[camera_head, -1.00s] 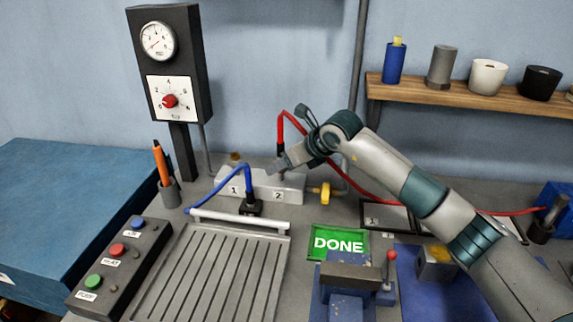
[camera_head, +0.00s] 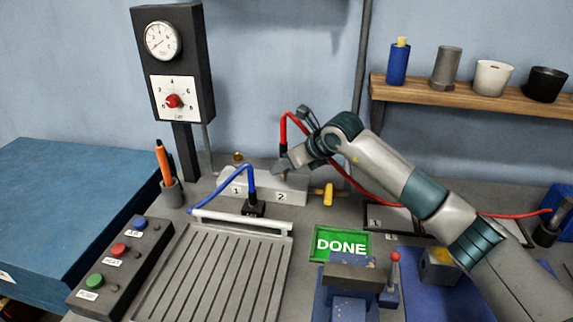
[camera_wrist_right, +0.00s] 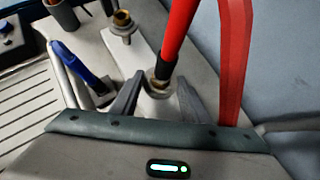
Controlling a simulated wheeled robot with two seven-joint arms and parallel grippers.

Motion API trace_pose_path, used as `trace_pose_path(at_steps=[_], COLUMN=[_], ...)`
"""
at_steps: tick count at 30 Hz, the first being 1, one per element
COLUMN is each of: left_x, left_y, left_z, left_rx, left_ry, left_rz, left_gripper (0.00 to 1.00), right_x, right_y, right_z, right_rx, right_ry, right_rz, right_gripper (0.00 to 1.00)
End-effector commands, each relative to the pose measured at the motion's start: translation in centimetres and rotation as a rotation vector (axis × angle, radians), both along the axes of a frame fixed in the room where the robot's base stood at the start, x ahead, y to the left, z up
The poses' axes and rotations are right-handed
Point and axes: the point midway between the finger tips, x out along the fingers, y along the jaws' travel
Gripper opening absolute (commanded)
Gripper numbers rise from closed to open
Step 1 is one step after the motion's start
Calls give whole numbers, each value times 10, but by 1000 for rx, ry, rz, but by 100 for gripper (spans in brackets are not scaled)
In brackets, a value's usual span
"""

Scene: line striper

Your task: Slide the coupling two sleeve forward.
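The pale manifold block (camera_head: 262,187) stands at the back of the bench with ports marked 1 and 2. The red hose (camera_head: 283,130) runs down into coupling two, whose pale sleeve (camera_wrist_right: 158,88) and brass ring show in the right wrist view, around the black hose end (camera_wrist_right: 164,66). In the head view my right gripper (camera_head: 284,172) hides most of coupling two. My left gripper is not in view.
The blue hose (camera_head: 235,172) ends in a black base in front of the block. Coupling one (camera_wrist_right: 122,20) is uncovered. A yellow handle (camera_head: 328,195) sits right of the block. A gauge panel (camera_head: 172,65), button box (camera_head: 118,262), and green DONE sign (camera_head: 341,244) are nearby.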

Motion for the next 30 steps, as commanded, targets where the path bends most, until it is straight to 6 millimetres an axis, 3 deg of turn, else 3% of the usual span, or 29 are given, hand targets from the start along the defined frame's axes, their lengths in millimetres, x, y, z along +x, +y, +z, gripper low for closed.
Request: trace_pose_path(at_steps=[22, 23, 25, 30], left_x=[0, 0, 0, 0], left_y=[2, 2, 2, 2], left_z=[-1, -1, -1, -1], left_rx=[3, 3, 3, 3], left_ry=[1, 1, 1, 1], left_rz=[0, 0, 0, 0], left_gripper=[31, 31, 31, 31], right_x=[0, 0, 0, 0], right_y=[0, 0, 0, 0], right_z=[8, 8, 8, 7], right_rx=[2, 2, 2, 1], right_ry=[-1, -1, -1, 0], right_rz=[-1, -1, -1, -1], right_gripper=[19, 46, 62, 62])
